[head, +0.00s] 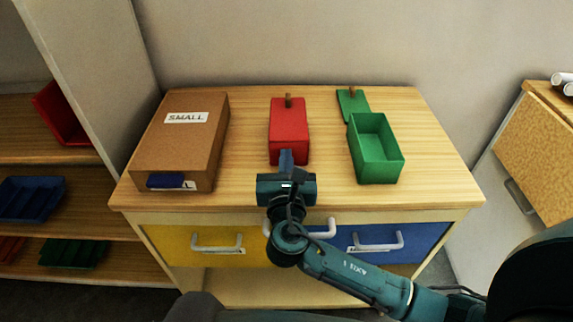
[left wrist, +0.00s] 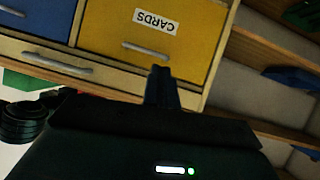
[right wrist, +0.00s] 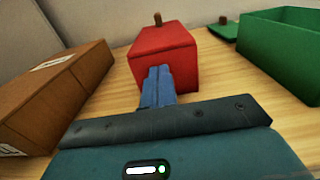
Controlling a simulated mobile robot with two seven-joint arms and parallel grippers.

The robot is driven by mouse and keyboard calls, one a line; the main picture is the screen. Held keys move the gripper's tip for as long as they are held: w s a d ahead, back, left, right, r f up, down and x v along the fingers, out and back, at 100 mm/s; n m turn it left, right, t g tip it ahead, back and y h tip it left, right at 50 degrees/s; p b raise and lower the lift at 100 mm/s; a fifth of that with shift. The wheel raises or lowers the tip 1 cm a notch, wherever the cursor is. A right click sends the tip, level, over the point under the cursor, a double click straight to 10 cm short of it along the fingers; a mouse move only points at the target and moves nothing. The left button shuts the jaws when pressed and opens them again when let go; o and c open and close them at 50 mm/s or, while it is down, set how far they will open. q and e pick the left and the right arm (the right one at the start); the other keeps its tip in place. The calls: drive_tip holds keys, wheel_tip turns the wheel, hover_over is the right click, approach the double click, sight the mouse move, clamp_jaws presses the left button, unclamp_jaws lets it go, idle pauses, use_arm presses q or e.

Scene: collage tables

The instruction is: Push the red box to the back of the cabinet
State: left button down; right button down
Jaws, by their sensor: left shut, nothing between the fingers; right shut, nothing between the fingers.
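The red box (head: 289,125) stands in the middle of the wooden cabinet top (head: 245,180), with a brown knob at its far end. It also shows in the right wrist view (right wrist: 166,48). My right gripper (head: 286,157) is shut and empty, with its fingertips at the near face of the red box. In the right wrist view the fingertips overlap that face; I cannot tell whether they touch it. My left gripper (left wrist: 161,72) is shut and empty in the left wrist view, near the cabinet's yellow drawer (left wrist: 155,30). The left gripper is not visible in the head view.
A brown box (head: 180,140) labelled SMALL stands left of the red box. An open green box (head: 377,170) stands to the right, with a green lid (head: 352,104) behind it. Bare tabletop lies behind the red box, up to the wall. Shelves with trays stand at the left.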

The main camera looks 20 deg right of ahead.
sight(286, 114)
drive_tip(key=b+x, duration=0.1)
drive_tip(key=x, duration=1.4)
drive_tip(key=shift+w+d+f, duration=0.1)
drive_tip(key=shift+w+d, duration=0.05)
drive_tip(key=shift+w, duration=0.2)
drive_tip(key=shift+w+d, duration=0.1)
drive_tip(key=shift+w, duration=0.3)
use_arm(q)
drive_tip(key=shift+w+r, duration=0.15)
use_arm(e)
drive_tip(key=shift+s, duration=0.1)
